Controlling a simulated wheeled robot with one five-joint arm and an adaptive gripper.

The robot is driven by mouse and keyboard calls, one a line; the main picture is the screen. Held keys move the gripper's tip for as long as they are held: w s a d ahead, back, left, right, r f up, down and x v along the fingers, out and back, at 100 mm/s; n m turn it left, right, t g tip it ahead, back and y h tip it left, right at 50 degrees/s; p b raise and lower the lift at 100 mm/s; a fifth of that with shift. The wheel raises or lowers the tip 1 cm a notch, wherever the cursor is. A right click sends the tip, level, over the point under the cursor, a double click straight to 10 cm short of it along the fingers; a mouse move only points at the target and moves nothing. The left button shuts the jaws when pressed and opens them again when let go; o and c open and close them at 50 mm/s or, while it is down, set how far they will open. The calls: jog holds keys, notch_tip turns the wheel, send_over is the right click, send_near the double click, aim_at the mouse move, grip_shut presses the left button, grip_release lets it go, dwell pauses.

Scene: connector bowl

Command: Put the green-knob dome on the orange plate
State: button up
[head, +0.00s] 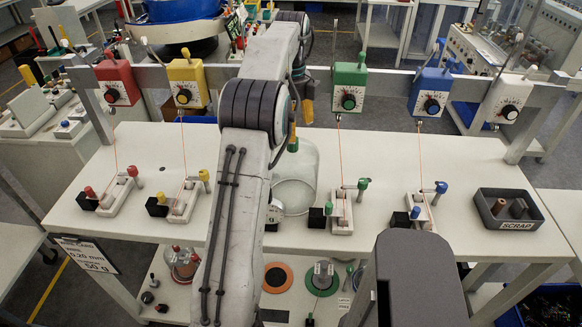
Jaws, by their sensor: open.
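A clear glass dome (306,172) with a green knob (292,145) appears to stand upright on the white table, just right of my arm, which hides its left side. The orange plate (277,277), a flat disc with a dark centre, lies on the lower shelf, near the front and partly behind my arm. My gripper (300,113) hangs down from the end of my arm, above the knob. It is open and mostly hidden behind my arm's elbow. I cannot tell whether its fingers are around the knob or just over it.
A green plate (322,291) bearing a metal part lies right of the orange plate. A red-knob dome (184,267) stands at the lower shelf's left. Small test fixtures with threads rising to coloured dial boxes line the table. A scrap tray (532,211) stands at the right.

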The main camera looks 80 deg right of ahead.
aim_at(290, 146)
jog(key=shift+w+f, duration=0.15)
jog(key=shift+f, duration=3.25)
jog(key=shift+c, duration=0.3)
grip_shut()
